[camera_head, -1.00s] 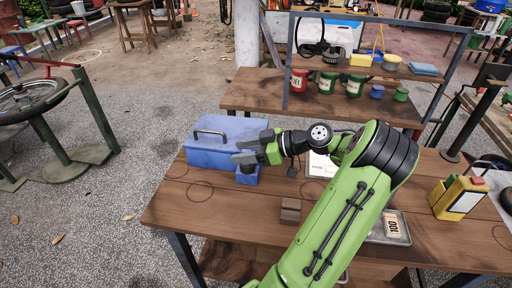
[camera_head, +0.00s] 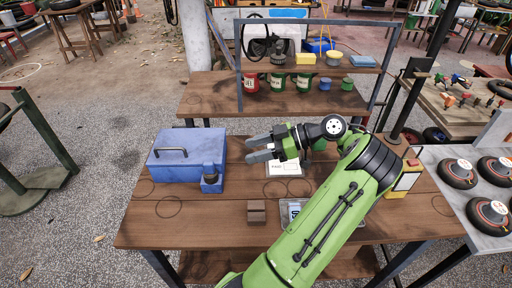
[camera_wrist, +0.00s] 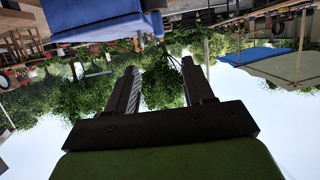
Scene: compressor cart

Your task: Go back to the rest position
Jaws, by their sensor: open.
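My gripper (camera_head: 262,150) is open and empty above the wooden table, its fingers pointing left in the head view. In the wrist view the two fingers of my gripper (camera_wrist: 165,82) stand apart with only background between them. A blue toolbox (camera_head: 187,160) with a dark handle stands on the table to the left of my gripper. A small blue block (camera_head: 212,185) with a dark round top stands at its front right corner, apart from my gripper.
The wooden table (camera_head: 160,232) also holds a brown block (camera_head: 256,212), a white card (camera_head: 280,171), a partly hidden tray (camera_head: 291,210) and a yellow container (camera_head: 402,182). Behind, a shelf (camera_head: 205,97) bears several cans. A grey table (camera_head: 490,236) with dark round parts stands right.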

